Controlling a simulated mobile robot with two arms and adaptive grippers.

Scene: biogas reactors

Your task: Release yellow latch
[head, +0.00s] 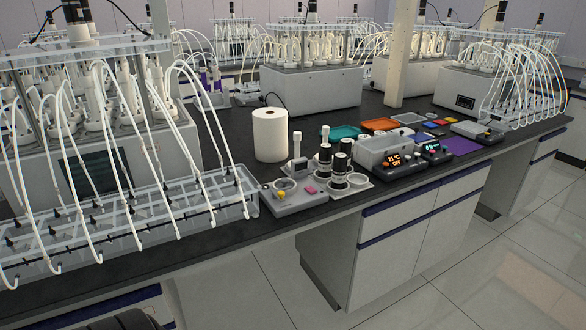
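A small yellow piece (281,194), which looks like the latch, sits on the front left of a low grey device (296,203) near the bench's front edge. It is too small to tell whether it is engaged. A pink piece (311,190) is to its right on the same device, and a pale upright post (297,145) rises behind. Neither gripper shows in the head view. A dark rounded part, perhaps mine, is cut off at the bottom left edge.
A white paper roll (270,135) stands behind the device. Black-and-white cylinders (340,165) and an orange-lit controller (393,163) stand to its right. A clear rack with white tubes (130,215) crowds the left. Tiled floor (470,265) in front is open.

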